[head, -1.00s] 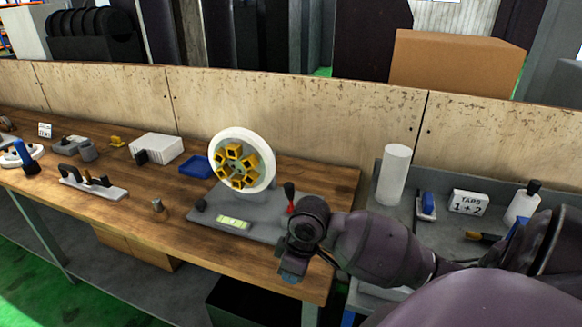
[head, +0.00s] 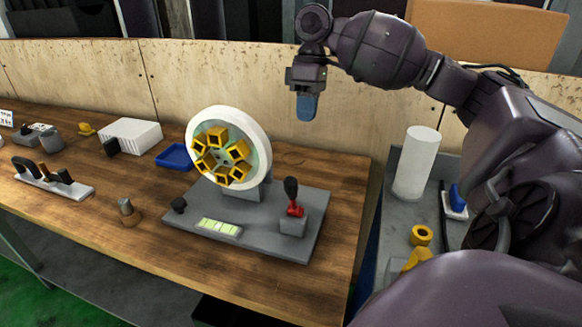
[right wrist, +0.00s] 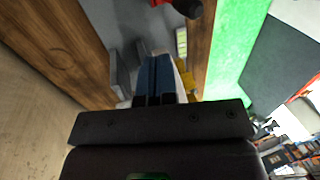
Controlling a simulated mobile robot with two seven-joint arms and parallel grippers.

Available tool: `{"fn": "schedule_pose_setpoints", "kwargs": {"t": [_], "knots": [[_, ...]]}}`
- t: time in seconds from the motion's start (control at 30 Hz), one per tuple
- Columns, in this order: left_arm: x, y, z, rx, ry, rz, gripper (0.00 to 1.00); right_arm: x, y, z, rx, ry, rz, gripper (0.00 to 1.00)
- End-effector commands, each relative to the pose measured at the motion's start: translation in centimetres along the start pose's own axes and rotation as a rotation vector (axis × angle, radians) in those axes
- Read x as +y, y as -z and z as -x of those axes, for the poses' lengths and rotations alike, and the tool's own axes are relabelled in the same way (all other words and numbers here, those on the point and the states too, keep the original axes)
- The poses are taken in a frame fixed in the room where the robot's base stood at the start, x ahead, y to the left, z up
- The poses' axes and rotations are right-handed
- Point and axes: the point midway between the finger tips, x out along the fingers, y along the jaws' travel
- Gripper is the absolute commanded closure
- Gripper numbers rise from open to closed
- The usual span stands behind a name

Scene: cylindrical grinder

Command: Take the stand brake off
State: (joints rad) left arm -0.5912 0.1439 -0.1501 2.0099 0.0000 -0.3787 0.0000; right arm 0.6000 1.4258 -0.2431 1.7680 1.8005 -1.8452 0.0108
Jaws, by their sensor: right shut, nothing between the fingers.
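The stand has a grey base plate (head: 260,222) on the wooden bench, with a white wheel (head: 262,140) holding several yellow blocks around its hub. The brake lever, a black knob on a red foot (head: 294,200), stands nearly upright on a small grey block at the base's right side. It shows partly at the top of the right wrist view (right wrist: 186,6). My right gripper (head: 306,106) is shut and empty, pointing down, high above the back of the base and apart from the lever. Its blue fingers (right wrist: 156,78) are together in the right wrist view. My left gripper is not in view.
A level-like strip (head: 218,227) and a small black knob (head: 179,205) are on the base. A blue tray (head: 175,157) and white block (head: 131,136) lie left of the wheel. A white cylinder (head: 416,162) stands on the grey side table. A wooden panel backs the bench.

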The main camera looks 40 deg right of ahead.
Motion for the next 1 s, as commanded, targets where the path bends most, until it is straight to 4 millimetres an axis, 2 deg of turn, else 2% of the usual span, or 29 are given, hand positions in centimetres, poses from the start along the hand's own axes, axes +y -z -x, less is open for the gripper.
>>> {"fn": "schedule_pose_setpoints", "kwargs": {"t": [0.07,0.23,0.33,0.87,1.0], "knots": [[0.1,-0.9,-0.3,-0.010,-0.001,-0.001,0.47,0.4,0.1,-0.5,-0.006,0.007,-0.005,1.00],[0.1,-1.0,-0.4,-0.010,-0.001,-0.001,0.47,0.4,0.1,-0.8,-0.006,0.010,-0.007,1.00],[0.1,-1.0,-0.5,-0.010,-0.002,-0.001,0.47,0.3,0.1,-1.8,-0.008,0.011,-0.006,1.00],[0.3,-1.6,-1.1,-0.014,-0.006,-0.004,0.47,0.3,0.0,-10.9,-0.008,0.012,-0.006,1.00],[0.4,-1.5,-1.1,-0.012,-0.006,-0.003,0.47,-1.7,0.0,-11.5,-0.006,0.009,-0.002,1.00]]}}
